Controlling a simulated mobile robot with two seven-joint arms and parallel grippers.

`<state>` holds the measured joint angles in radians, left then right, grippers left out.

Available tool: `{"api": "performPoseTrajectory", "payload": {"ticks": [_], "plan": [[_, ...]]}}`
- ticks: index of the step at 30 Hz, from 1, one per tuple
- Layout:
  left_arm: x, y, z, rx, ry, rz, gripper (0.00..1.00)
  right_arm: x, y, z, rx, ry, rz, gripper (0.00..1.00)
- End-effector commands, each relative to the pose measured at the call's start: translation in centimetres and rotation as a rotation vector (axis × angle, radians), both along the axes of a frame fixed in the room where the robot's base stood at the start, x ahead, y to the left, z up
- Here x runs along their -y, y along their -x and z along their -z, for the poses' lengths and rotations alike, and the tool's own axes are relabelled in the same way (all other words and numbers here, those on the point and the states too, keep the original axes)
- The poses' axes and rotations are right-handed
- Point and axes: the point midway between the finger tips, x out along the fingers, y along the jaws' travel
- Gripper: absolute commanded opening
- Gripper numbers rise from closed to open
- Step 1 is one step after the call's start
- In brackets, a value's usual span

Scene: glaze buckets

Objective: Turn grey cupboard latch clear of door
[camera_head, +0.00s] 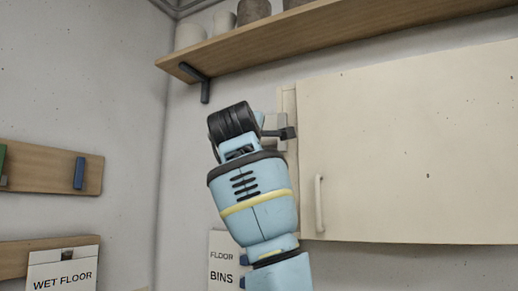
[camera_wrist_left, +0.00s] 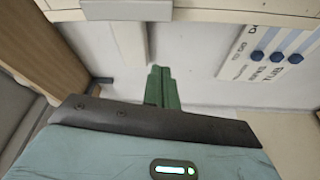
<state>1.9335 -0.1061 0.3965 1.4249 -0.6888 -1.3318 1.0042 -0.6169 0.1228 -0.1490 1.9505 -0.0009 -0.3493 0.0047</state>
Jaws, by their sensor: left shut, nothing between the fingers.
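The cream cupboard door (camera_head: 400,150) is closed in the head view, with a pale handle (camera_head: 319,203) low near its left edge. The latch (camera_head: 285,132), a dark grey bar by a pale plate, lies across the door's upper left edge. My left arm covers part of it, so its full angle is unclear. My left gripper shows in the left wrist view (camera_wrist_left: 161,72), its green fingers together with nothing between them. In the head view its fingers are hidden behind my wrist, close to the latch. My right gripper is in neither view.
A wooden shelf (camera_head: 330,43) with several pots runs above the cupboard on a dark bracket (camera_head: 205,88). A sign (camera_head: 222,262) hangs below left. Wooden rails (camera_head: 50,168) are on the left wall. Plain wall lies left of my arm.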

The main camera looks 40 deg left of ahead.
Motion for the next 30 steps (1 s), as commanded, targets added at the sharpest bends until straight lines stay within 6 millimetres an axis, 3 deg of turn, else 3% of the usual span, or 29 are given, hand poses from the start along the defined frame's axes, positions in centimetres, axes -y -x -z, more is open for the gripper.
{"api": "performPoseTrajectory", "payload": {"ticks": [6, 12, 26, 30], "plan": [[2.0, 3.1, 0.0, 0.001, 0.000, 0.000, 0.00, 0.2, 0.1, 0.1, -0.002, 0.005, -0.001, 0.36], [2.9, 4.4, 0.1, 0.001, 0.000, 0.001, 0.00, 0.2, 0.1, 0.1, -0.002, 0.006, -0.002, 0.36], [3.0, 4.5, 0.2, -0.002, -0.001, 0.001, 0.00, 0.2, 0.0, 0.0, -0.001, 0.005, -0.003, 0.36], [2.9, 3.0, 2.2, -0.046, -0.021, 0.000, 0.00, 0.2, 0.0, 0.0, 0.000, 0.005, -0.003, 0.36]]}}
